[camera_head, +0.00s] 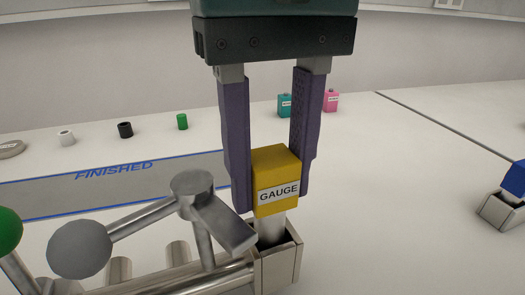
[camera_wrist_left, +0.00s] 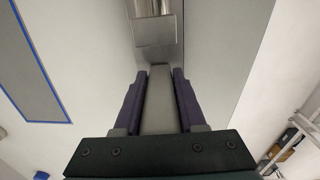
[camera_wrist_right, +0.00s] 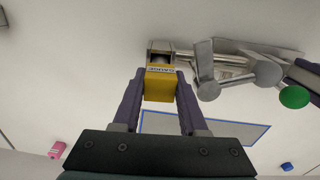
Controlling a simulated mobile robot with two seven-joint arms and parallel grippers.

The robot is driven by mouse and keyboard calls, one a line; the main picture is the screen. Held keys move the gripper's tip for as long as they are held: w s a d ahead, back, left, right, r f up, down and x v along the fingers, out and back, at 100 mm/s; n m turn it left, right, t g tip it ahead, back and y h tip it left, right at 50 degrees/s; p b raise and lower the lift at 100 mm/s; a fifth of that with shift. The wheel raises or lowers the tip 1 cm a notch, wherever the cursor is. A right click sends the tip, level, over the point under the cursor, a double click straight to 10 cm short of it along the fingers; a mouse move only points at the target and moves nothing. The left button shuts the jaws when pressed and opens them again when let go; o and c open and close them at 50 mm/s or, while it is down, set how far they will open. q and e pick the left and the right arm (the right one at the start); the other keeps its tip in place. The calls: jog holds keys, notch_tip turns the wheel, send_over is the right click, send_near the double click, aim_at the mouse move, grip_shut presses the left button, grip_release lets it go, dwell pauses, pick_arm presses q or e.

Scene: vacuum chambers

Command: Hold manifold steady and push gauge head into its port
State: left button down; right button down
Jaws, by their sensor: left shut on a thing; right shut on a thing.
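The yellow gauge head (camera_head: 276,165) stands upright between the fingers of my right gripper (camera_head: 272,200), which is shut on it. Its pale stem (camera_head: 270,230) reaches into the open square port (camera_head: 283,266) at the manifold's right end; the depth is hidden. The metal manifold (camera_head: 190,282) has a grey lever and ball-ended arms. In the right wrist view the gauge head (camera_wrist_right: 158,87) meets the port. In the left wrist view my left gripper (camera_wrist_left: 159,73) is shut on a grey bar (camera_wrist_left: 158,105) that leads to a square metal block (camera_wrist_left: 158,38), apparently the manifold.
A blue-edged grey strip marked FINISHED (camera_head: 110,183) lies behind the manifold. Small parts, including a green cylinder (camera_head: 182,121), a teal block (camera_head: 285,105) and a pink block (camera_head: 331,100), stand farther back. A blue-topped metal piece (camera_head: 503,208) is at right. The table between is clear.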

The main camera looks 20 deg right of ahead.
pick_arm(q)
jog(key=shift+f, duration=0.15)
pick_arm(e)
jog(key=shift+f, duration=1.35)
jog(key=shift+c, duration=1.8)
grip_release()
jog(key=shift+r, duration=0.1)
notch_tip(320, 180, up, 12)
jog(key=shift+f, duration=0.1)
pick_arm(q)
jog(key=shift+c, duration=2)
grip_release()
jog(key=shift+r, duration=0.25)
